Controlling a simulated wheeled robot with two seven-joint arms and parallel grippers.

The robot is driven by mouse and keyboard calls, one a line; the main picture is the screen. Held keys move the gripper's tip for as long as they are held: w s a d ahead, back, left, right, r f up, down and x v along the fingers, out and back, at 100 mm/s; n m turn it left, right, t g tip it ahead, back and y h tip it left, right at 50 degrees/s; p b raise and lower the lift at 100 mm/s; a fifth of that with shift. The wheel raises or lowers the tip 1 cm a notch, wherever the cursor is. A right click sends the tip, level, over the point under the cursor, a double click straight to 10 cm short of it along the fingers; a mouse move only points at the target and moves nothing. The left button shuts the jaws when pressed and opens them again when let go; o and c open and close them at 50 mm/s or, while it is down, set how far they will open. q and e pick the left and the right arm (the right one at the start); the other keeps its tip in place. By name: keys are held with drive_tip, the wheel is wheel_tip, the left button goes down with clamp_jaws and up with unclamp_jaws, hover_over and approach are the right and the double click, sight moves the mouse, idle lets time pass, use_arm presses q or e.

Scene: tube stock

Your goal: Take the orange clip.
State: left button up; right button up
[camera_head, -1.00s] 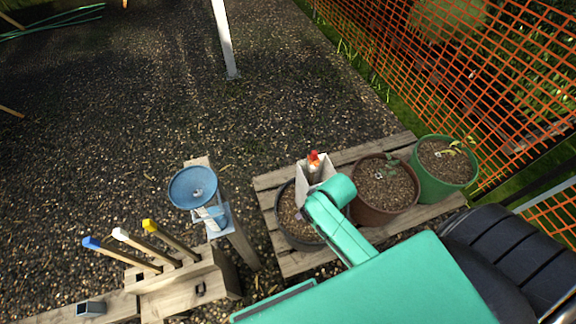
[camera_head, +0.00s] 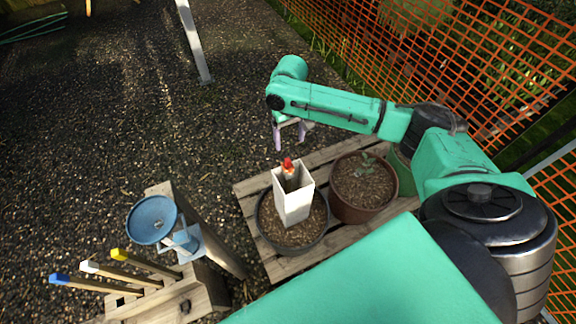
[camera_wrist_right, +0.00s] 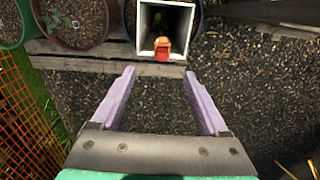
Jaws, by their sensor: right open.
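The orange-red clip (camera_head: 288,165) sits at the top rim of a white square tube (camera_head: 293,204), which stands upright in a dark pot of soil (camera_head: 316,236). In the right wrist view the clip (camera_wrist_right: 162,47) is on the near rim of the tube (camera_wrist_right: 147,20), at the top centre. My right gripper (camera_head: 290,137) is open and empty, its two purple fingers pointing down a little beyond and above the clip. In the right wrist view its fingertips (camera_wrist_right: 159,73) are spread wide, with the clip ahead of the gap. My left gripper is not in view.
A brown pot (camera_head: 364,205) stands right of the tube's pot on a wooden pallet (camera_head: 252,188). A post with a blue dish (camera_head: 152,220) and a wooden rack with colour-tipped stakes (camera_head: 177,300) are at left. Orange mesh fence (camera_head: 480,70) runs along the right.

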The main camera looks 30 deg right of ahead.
sight(288, 160)
drive_tip(key=f, duration=1.2)
drive_tip(key=shift+w+a+f+p, duration=0.2)
drive_tip(key=shift+w+f+p, duration=0.05)
drive_tip(key=shift+f+p, duration=0.1)
clamp_jaws()
